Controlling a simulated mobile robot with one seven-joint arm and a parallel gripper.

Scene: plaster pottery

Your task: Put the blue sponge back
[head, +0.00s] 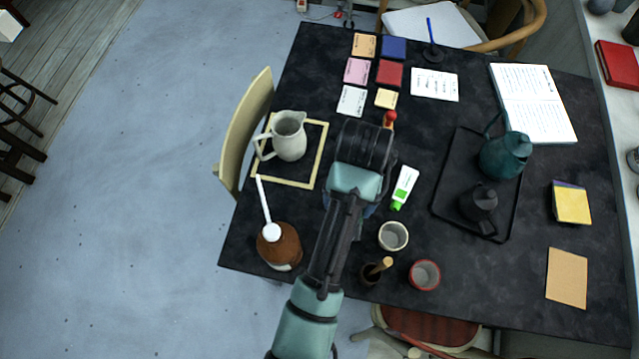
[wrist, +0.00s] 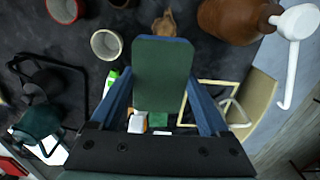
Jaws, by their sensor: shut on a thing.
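My gripper (head: 362,150) is over the middle of the dark table in the head view, where its own wrist hides the fingertips. In the wrist view its two blue fingers (wrist: 163,98) are shut on a flat, rounded block with a dark green face (wrist: 163,62). A yellow block with a dark bluish edge (head: 572,205) lies at the table's right side.
A white pitcher (head: 289,137), brown jar (head: 280,247), pale cup (head: 393,236), red-rimmed cup (head: 425,275) and green-capped tube (head: 405,186) stand or lie around my gripper. A black tray (head: 447,205) holds teapots. Coloured tiles (head: 389,73) lie at the back. Bare table shows at front right.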

